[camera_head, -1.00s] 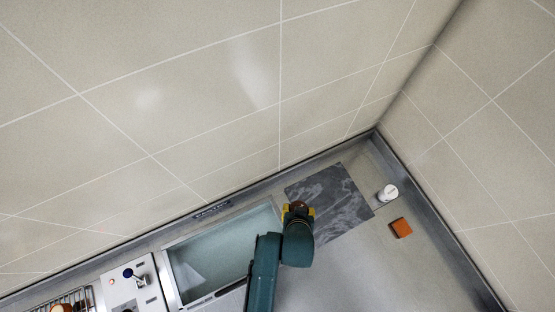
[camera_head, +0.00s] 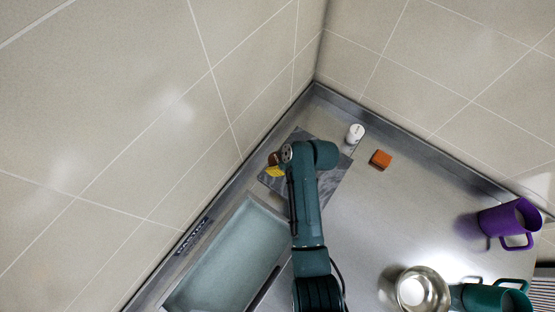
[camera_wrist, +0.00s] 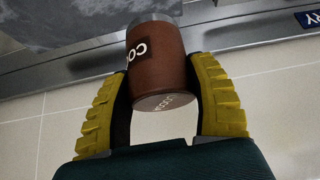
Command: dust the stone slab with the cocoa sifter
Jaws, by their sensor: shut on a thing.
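The cocoa sifter (camera_wrist: 158,68) is a brown cylinder with a dark label reading "CO" in part. In the wrist view my gripper (camera_wrist: 158,95) is shut on it, with a yellow-padded finger on either side. In the head view the gripper (camera_head: 276,166) is over the left part of the slab, and the brown of the sifter (camera_head: 273,158) shows only in small part. The stone slab (camera_head: 331,176) is dark grey with pale veins and lies on the steel counter near the corner. My arm covers its middle. Part of it shows at the wrist view's upper left (camera_wrist: 55,22). I cannot see any powder on it.
A white canister (camera_head: 355,134) and an orange block (camera_head: 381,159) stand right of the slab. A glass-covered basin (camera_head: 225,262) lies left of my arm. A purple mug (camera_head: 508,222), a steel pot (camera_head: 421,290) and a green mug (camera_head: 497,298) are at right. Tiled walls close the corner.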

